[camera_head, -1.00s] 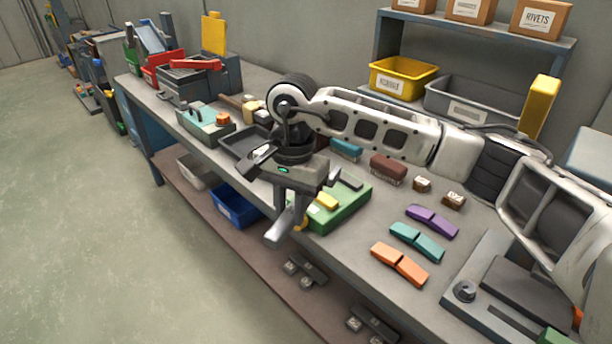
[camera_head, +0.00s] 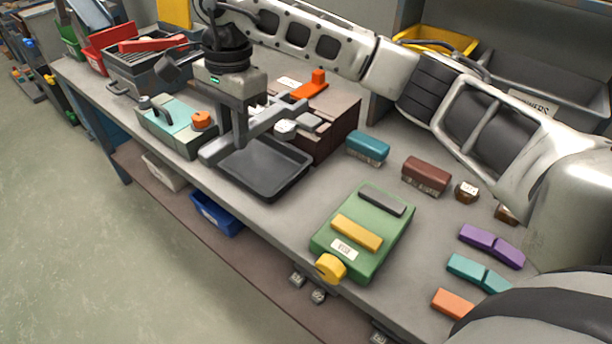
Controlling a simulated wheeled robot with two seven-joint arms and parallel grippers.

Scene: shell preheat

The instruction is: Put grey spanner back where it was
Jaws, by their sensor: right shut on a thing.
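My right gripper (camera_head: 241,133) hangs pointing down from the arm that comes in from the right. It is shut on the grey spanner (camera_head: 216,149), a long light-grey bar. The spanner appears to be held above the back left part of the dark shallow tray (camera_head: 262,169); I cannot tell whether it touches the tray. The jaws hide part of the spanner. The tray looks empty where its floor shows. My left gripper is not in view.
A teal box with an orange knob (camera_head: 201,120) stands left of the tray. A brown box (camera_head: 335,117) with an orange handle stands behind it. A green box (camera_head: 366,229) sits to the right. Coloured blocks lie at the right. Bench between tray and green box is clear.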

